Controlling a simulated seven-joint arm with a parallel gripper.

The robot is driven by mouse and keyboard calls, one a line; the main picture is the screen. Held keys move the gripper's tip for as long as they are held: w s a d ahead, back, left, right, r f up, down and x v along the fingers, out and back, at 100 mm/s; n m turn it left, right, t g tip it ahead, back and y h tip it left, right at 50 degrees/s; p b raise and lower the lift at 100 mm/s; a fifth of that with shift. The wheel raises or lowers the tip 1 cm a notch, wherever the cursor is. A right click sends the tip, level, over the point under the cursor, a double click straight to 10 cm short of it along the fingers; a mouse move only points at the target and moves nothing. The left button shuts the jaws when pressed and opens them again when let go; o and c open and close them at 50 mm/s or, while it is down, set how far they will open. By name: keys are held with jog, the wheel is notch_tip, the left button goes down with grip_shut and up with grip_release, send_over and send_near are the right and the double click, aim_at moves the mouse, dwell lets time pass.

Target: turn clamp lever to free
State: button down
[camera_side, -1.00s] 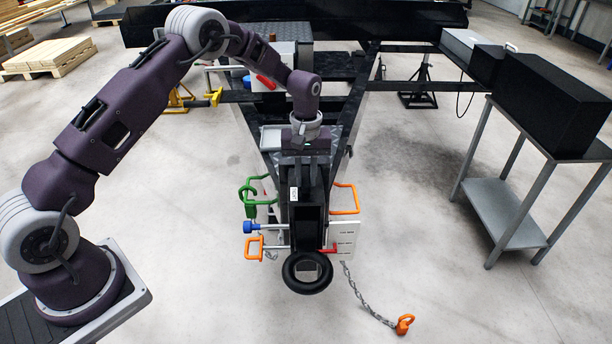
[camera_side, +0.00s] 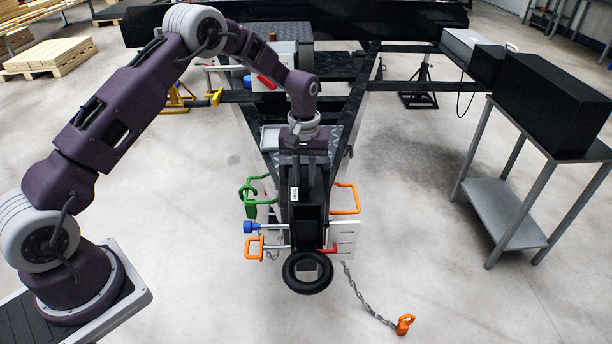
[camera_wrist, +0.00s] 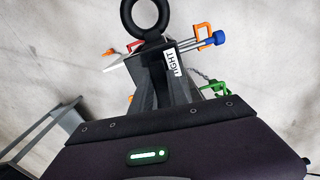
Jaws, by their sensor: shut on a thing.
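My gripper (camera_side: 306,172) points down over the front of the black trailer tongue in the side view. In the wrist view its dark fingers (camera_wrist: 168,92) reach toward the black coupler. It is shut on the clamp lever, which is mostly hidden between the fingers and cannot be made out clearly. A white label reading TIGHT (camera_wrist: 172,69) is on the coupler beside the fingertips; the label also shows in the side view (camera_side: 294,194). A black ring (camera_side: 307,272) sits at the tongue's front end, and it also shows in the wrist view (camera_wrist: 150,16).
Orange (camera_side: 344,198) and green (camera_side: 250,197) handles, a blue knob (camera_side: 250,227) and a white plate (camera_side: 346,240) crowd the coupler's sides. A chain with an orange hook (camera_side: 404,324) lies on the floor. A grey stand with a black box (camera_side: 555,105) is at right.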

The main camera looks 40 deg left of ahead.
jog(key=m, duration=0.1)
jog(key=a+m, duration=0.1)
jog(key=m, duration=0.2)
jog(key=shift+s+a+r, duration=0.1)
jog(key=shift+s+a, duration=0.25)
jog(key=m, duration=0.1)
jog(key=a+m, duration=0.1)
jog(key=m, duration=0.2)
jog(key=shift+s+a, duration=0.1)
jog(key=shift+a, duration=0.15)
jog(key=m, duration=0.1)
jog(key=a+m, duration=0.1)
jog(key=m, duration=0.2)
jog(key=shift+w+a, duration=0.2)
jog(key=shift+a, duration=0.2)
jog(key=shift+w+a+m, duration=0.25)
jog(key=shift+a+m, duration=0.1)
jog(key=shift+m, duration=0.8)
jog(key=shift+w+a+m, duration=0.25)
jog(key=shift+a+m, duration=0.1)
jog(key=shift+m, duration=0.8)
jog(key=c, duration=1.3)
grip_release()
